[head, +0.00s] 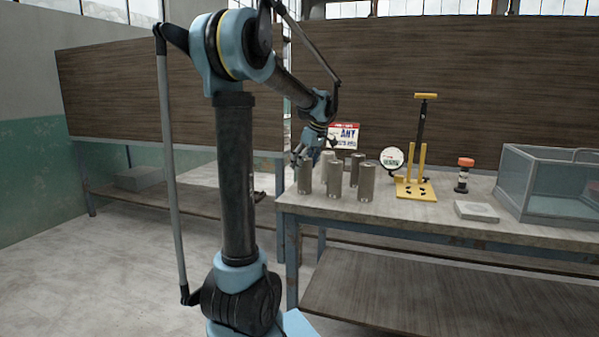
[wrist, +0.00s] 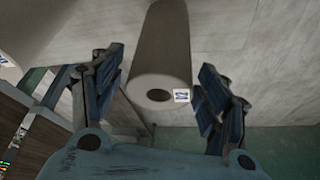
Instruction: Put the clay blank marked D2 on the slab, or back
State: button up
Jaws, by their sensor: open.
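Several grey-brown clay cylinders stand upright in a cluster at the left end of the workbench, among them a front one (head: 366,183) and a left one (head: 304,178). Their marks are too small to read in the head view. My gripper (head: 304,156) is open at the left of the cluster, close to the left cylinder's top. In the wrist view, one cylinder (wrist: 160,55) with a dark hole in its end lies between the open fingers, with gaps on both sides. It has a small white tag (wrist: 181,96) with an unreadable blue mark. A pale flat slab (head: 476,211) lies on the bench.
The bench (head: 430,222) also holds a round dial (head: 391,158), a yellow-based press stand (head: 416,190), a red-capped bottle (head: 463,176) and a clear-walled bin (head: 550,205). A sign (head: 346,135) stands behind the cylinders. Bare bench shows in front of the press.

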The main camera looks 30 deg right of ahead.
jog(key=v, duration=0.9)
jog(key=s+a+f, duration=0.1)
jog(key=a+f, duration=0.2)
jog(key=a, duration=0.6)
jog(key=s+a+f+m+g, duration=0.1)
jog(key=s+a+f, duration=0.15)
jog(key=a, duration=0.65)
jog(key=a+f, duration=0.3)
jog(key=a, duration=0.6)
jog(key=s+a+f+m, duration=0.1)
jog(key=s+a+f, duration=0.6)
jog(key=f, duration=0.3)
jog(key=s+a+f+m+g+h, duration=0.1)
jog(key=s+a+f, duration=0.7)
jog(key=s+f, duration=0.2)
jog(key=shift+w, duration=0.1)
